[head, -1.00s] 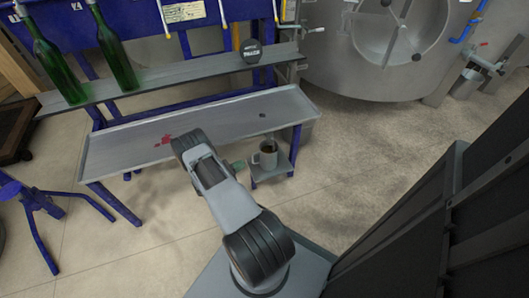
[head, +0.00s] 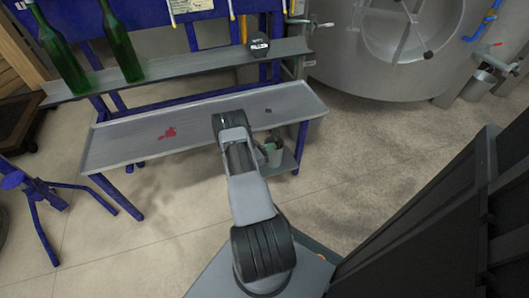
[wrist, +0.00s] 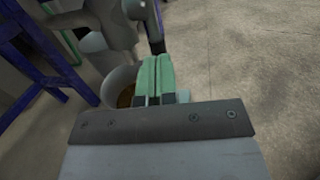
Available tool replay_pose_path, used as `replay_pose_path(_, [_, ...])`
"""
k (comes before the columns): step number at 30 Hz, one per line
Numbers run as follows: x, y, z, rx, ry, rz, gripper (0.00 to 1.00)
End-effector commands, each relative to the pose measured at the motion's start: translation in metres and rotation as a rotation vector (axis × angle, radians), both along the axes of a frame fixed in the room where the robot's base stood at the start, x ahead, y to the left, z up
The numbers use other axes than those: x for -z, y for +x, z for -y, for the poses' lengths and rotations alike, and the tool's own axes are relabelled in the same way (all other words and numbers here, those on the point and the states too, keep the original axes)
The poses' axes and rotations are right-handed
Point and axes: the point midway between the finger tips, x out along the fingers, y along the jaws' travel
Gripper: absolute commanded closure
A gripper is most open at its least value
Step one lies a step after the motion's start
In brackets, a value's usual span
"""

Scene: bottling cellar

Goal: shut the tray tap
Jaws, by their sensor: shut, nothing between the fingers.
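The long grey tray (head: 200,128) on blue legs has a red stain and a dark drain hole near its right end. In the wrist view, a grey fitting (wrist: 115,22) with a dark upright piece (wrist: 154,35) lies just beyond my fingertips. It looks like the tap and its lever, but I cannot tell how the lever is set. My gripper (wrist: 153,62) has its green fingers together and empty, close to the dark piece; contact is unclear. My arm hides most of this area in the head view. A grey jug (wrist: 117,82) with brown liquid stands beside my fingers.
Two green bottles (head: 122,45) and a dark round object (head: 259,45) are on the upper rail. A steel tank (head: 375,75) stands at the back right. Floor on the right is clear.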

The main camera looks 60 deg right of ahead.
Motion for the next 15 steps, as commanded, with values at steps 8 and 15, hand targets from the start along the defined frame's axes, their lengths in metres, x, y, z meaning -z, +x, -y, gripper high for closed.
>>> replay_pose_path(8, [-0.0003,-0.0030,0.0057,0.000,0.001,0.000,1.00])
replay_pose_path(15, [-0.0003,-0.0029,0.0056,0.000,0.001,0.000,1.00])
